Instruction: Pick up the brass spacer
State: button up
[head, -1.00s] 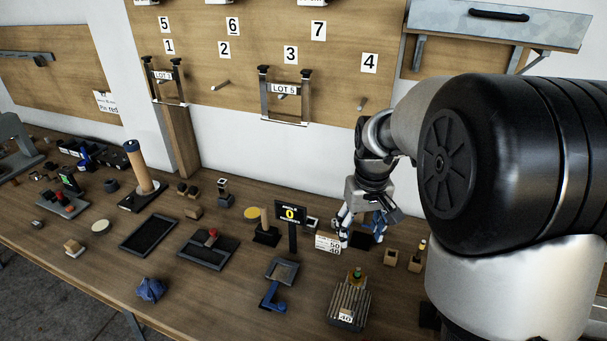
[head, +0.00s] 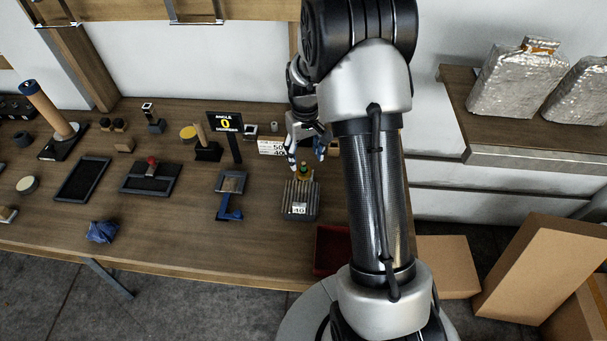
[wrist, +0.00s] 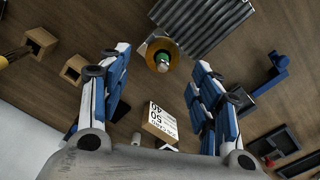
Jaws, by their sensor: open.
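A round brass-coloured piece (wrist: 162,54) with a green and white middle stands beside the ribbed grey block; it is likely the brass spacer. In the head view it shows as a small green and yellow thing (head: 304,171) at the block's back edge. My gripper (head: 306,156) is just behind and above it, fingers pointing down. In the wrist view my gripper (wrist: 160,60) is open, its blue and white fingers apart to either side of the piece. Nothing is held. Whether the fingertips are level with it, I cannot tell.
The ribbed block (head: 299,205) is close in front. Two small wooden blocks (wrist: 73,68) (wrist: 40,41) lie nearby. A dark red bin (head: 331,250) is at the front edge.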

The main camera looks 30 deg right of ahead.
aim_at(304, 163)
notch_tip(304, 163, down, 6)
jog(key=shift+a+r+b, duration=0.1)
jog(key=shift+a+b, duration=0.05)
jog(key=shift+b, duration=1)
jog(key=shift+c, duration=0.4)
jog(key=c, duration=1.1)
